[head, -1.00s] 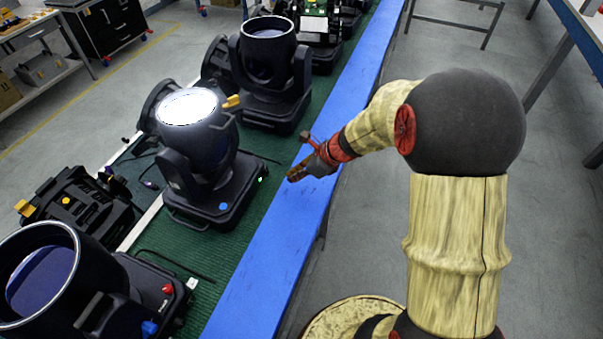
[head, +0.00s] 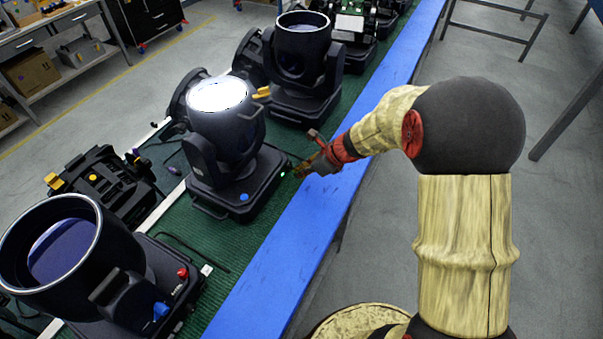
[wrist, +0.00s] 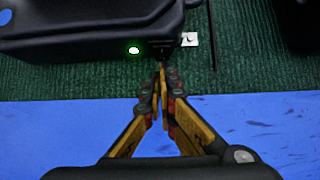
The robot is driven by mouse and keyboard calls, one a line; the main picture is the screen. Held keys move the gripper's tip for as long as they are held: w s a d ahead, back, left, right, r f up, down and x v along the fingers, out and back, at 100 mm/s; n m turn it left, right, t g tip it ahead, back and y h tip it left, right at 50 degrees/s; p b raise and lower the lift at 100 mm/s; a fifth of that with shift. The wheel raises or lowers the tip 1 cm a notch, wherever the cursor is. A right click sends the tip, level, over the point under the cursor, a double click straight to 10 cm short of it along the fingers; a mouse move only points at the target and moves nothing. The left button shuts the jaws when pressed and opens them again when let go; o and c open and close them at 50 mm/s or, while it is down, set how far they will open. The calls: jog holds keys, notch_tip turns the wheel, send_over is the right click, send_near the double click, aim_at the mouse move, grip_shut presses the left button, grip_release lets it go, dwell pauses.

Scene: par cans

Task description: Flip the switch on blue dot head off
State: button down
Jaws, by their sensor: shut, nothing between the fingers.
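The blue dot head (head: 225,125) stands upright on the green mat, with a brightly lit lens and a blue dot (head: 244,197) on its base. A small green light (head: 283,174) glows at the base's right corner; it also shows in the wrist view (wrist: 134,50). My gripper (head: 299,171) is beside that corner, over the mat's edge. In the wrist view my gripper (wrist: 160,72) is shut and empty, its tips just in front of a small dark part (wrist: 161,46) right of the green light. I cannot tell whether that part is the switch, or whether the tips touch it.
Another head (head: 303,65) stands behind, and one with a red knob (head: 75,250) stands in front. A black unit with a yellow dot (head: 105,185) lies to the left. A small white tag (wrist: 189,39) is right of the tips. The blue table border (head: 300,235) is clear.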

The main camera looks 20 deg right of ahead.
jog(key=b, duration=0.1)
jog(key=f+b, duration=0.1)
jog(key=b, duration=0.1)
jog(key=shift+w+a+t+y, duration=0.15)
jog(key=shift+t+y, duration=0.15)
jog(key=shift+r, duration=0.3)
jog(key=shift+r+p, duration=0.1)
jog(key=shift+p, duration=0.25)
